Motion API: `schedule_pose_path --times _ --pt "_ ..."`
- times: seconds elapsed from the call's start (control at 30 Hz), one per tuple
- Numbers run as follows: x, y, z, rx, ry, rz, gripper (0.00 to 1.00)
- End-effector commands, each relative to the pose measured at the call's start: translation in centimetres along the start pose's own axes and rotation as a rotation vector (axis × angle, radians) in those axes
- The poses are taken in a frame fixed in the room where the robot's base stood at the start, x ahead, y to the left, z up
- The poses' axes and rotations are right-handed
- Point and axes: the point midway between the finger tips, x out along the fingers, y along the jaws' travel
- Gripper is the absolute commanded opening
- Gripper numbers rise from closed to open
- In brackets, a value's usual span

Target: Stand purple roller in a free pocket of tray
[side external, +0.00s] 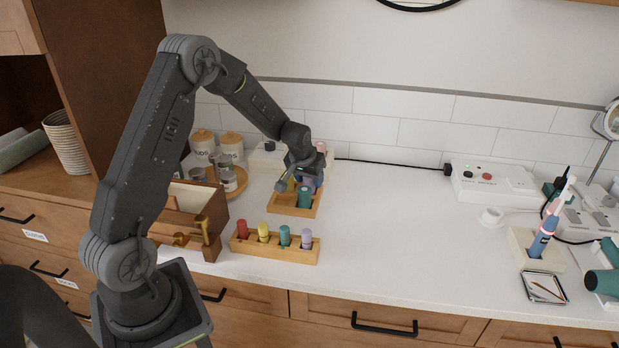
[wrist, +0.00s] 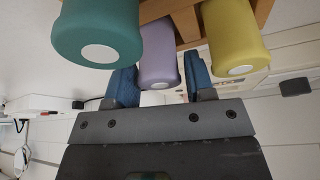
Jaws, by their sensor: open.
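A purple roller (wrist: 158,50) stands in the rear wooden tray (side external: 280,207), between a teal roller (wrist: 97,32) and a yellow roller (wrist: 235,40). My gripper (side external: 303,176) is over this tray. In the wrist view its two blue fingers (wrist: 160,68) are apart, one on each side of the purple roller; I cannot tell whether they touch it. In the side view the gripper partly hides the rollers there. A front wooden rack (side external: 273,252) holds a red roller (side external: 242,229), a yellow roller (side external: 263,232), a teal roller (side external: 284,236) and another purple roller (side external: 306,238).
A wooden box (side external: 196,215) stands left of the front rack. Lidded jars (side external: 231,148) and a pale block (side external: 268,156) stand behind. The middle right counter (side external: 400,225) is clear.

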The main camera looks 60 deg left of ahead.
Motion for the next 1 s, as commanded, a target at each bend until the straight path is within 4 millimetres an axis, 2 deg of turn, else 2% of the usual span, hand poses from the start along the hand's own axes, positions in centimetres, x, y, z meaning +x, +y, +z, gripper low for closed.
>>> schedule_pose_path --times 0.17,0.6,0.8,0.93,1.0 --pt "-1.5 0.0 -0.2 0.000 0.003 0.000 0.49" --pt "-10.2 0.0 -0.2 0.000 0.004 0.000 0.49" --pt "-12.1 0.1 -0.1 0.001 0.002 0.000 0.49" --pt "-14.2 1.1 0.7 0.028 0.009 0.012 0.49" --pt "-16.5 2.4 1.8 0.060 0.019 0.026 0.49"
